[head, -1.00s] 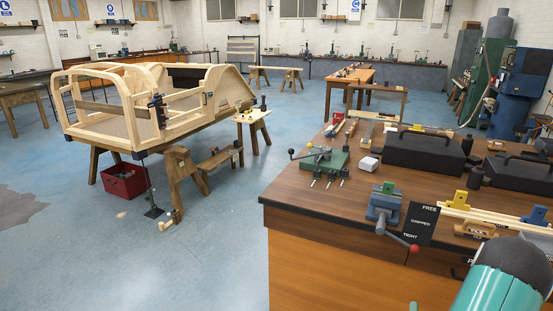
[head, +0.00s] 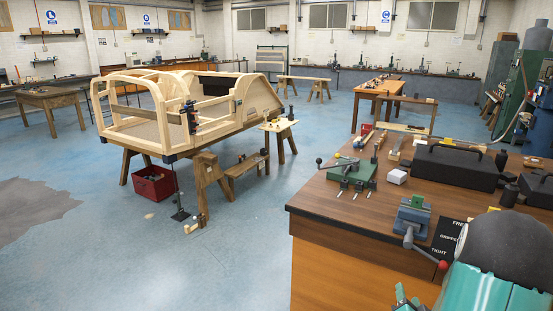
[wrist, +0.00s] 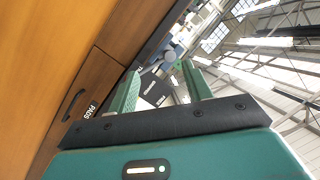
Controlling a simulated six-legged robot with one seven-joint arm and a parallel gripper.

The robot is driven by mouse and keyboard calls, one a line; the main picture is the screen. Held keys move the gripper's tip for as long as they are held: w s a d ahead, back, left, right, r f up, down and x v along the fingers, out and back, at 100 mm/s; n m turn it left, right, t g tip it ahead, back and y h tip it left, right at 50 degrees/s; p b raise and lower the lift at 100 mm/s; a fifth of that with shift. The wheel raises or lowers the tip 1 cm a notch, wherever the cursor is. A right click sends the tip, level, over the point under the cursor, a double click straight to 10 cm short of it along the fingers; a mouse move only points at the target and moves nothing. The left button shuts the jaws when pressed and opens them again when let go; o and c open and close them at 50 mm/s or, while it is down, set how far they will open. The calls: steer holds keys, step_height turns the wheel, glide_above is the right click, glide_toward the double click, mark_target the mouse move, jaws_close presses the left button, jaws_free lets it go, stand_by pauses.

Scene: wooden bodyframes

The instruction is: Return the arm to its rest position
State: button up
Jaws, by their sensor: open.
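My gripper (wrist: 160,86) shows in the wrist view with its two green fingers spread apart. I see nothing held between them. It is tilted beside the wooden front of the workbench, with the drawer handle (wrist: 72,104) to its left. In the head view my teal arm with its dark rounded joint fills the bottom right corner, in front of the workbench (head: 345,220). A small teal part of my arm shows at the bottom edge there; the fingers cannot be made out clearly in that view.
A wooden bodyframe (head: 160,130) stands on trestles at left, with a red crate (head: 154,186) beneath.

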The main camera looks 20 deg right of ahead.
steer(key=w+a+r+n+g+y, duration=0.2)
steer(key=w+a+r+n, duration=0.15)
steer(key=a+r, duration=0.5)
steer(key=w+a+r+n+g+y, duration=0.25)
steer(key=a+r+n, duration=0.25)
steer(key=a, duration=0.6)
steer(key=s+a+r+n+g+y, duration=0.2)
steer(key=s+a+r+n, duration=0.1)
steer(key=s+a, duration=0.4)
steer(key=s+a+r+n+g+y, duration=0.2)
steer(key=s+a+r+n, duration=0.1)
steer(key=s+a, duration=0.5)
steer(key=shift+a+r, duration=0.2)
steer(key=shift+a, duration=0.95)
